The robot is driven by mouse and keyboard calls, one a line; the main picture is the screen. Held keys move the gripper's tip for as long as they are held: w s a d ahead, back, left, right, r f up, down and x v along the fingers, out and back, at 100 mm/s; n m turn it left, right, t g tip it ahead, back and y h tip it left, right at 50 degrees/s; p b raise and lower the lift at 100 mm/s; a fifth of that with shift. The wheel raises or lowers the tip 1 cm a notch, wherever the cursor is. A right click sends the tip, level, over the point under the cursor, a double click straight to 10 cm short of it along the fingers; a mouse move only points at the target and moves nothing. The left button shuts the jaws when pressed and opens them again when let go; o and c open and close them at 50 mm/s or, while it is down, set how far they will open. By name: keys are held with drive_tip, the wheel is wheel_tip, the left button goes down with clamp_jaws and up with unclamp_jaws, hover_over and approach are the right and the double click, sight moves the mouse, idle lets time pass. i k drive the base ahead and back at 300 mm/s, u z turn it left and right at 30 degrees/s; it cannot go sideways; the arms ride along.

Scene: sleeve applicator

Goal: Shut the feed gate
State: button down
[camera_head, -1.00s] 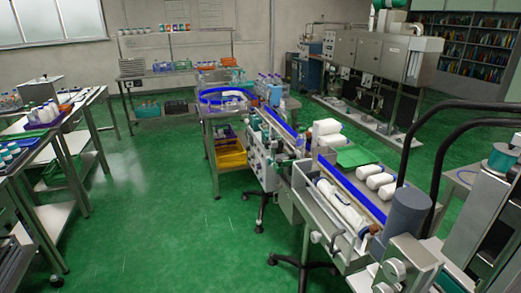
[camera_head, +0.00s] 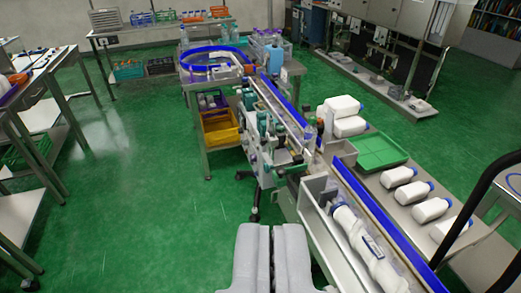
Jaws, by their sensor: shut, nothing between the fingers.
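My gripper (camera_head: 272,232) shows at the bottom centre as two pale grey fingers side by side. The fingers are shut with nothing between them, over the green floor and left of the line's near end. The sleeve applicator line (camera_head: 268,148) runs from the back centre to the lower right, with a blue-edged conveyor (camera_head: 372,212). A white roll (camera_head: 365,245) lies in an open metal trough (camera_head: 328,232) on its near side. I cannot tell which part is the feed gate; the mechanism in the middle is small and cluttered.
A round blue-rimmed table (camera_head: 212,80) stands at the far end, above a yellow crate (camera_head: 219,134). White bottles (camera_head: 398,176) and a green tray (camera_head: 378,151) lie right of the conveyor. A bench (camera_head: 45,80) stands at left. The green floor (camera_head: 150,200) between is clear.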

sight(278, 177)
drive_tip(key=i, duration=1.1)
drive_tip(key=z, duration=0.2)
drive_tip(key=k, duration=0.7)
drive_tip(key=u, duration=0.25)
drive_tip(key=i, duration=0.75)
drive_tip(key=z, duration=0.15)
